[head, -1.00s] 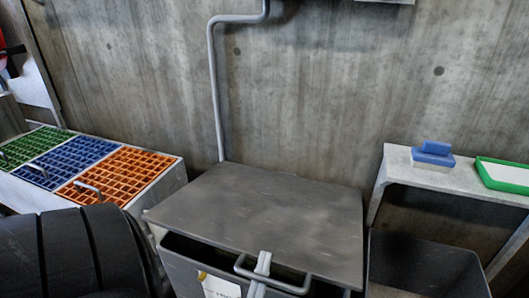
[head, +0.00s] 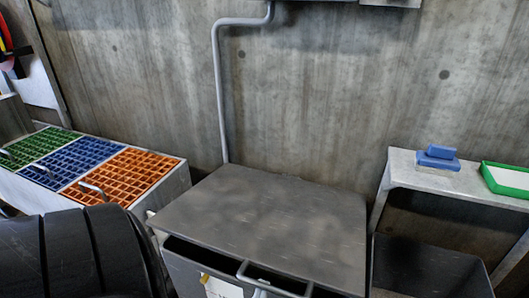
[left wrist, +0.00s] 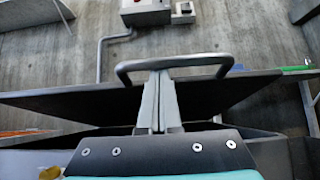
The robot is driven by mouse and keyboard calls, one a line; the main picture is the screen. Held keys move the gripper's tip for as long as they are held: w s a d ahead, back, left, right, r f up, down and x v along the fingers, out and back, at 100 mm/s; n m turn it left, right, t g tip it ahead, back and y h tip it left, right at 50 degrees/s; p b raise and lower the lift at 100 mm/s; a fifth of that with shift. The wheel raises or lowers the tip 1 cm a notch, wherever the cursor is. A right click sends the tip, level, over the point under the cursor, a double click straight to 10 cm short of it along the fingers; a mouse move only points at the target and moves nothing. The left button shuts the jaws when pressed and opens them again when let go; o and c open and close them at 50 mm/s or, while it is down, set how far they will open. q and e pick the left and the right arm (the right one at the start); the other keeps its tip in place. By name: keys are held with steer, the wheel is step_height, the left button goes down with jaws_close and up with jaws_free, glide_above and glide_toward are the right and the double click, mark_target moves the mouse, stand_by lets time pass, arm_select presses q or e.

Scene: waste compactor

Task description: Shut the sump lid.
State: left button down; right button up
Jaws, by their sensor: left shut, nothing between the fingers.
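The grey sump lid (head: 262,222) is tilted partly open, with a dark gap between its front edge and the sump box (head: 187,270). Its bar handle (head: 245,268) stands out at the front edge; in the left wrist view the handle (left wrist: 133,66) arches across above my fingertips. My left gripper (head: 260,293) only just shows at the bottom of the head view, by the handle. In the left wrist view the left gripper (left wrist: 160,85) is shut and empty, its fingers pointing at the lid's edge under the handle bar. I cannot tell whether they touch. My right gripper is not in view.
Green, blue and orange gratings (head: 122,172) lie on a bench at left. A shelf (head: 400,170) at right holds a blue block (head: 438,158) and a green-rimmed tray (head: 505,178); a dark bin (head: 425,268) stands below. A pipe (head: 219,95) runs up the concrete wall behind the lid.

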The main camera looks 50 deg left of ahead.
arm_select(q)
steer(key=s+d, duration=0.6)
steer(key=s, duration=0.4)
steer(key=shift+s+r, duration=0.2)
steer(key=shift+s, duration=0.2)
steer(key=shift+w, duration=0.1)
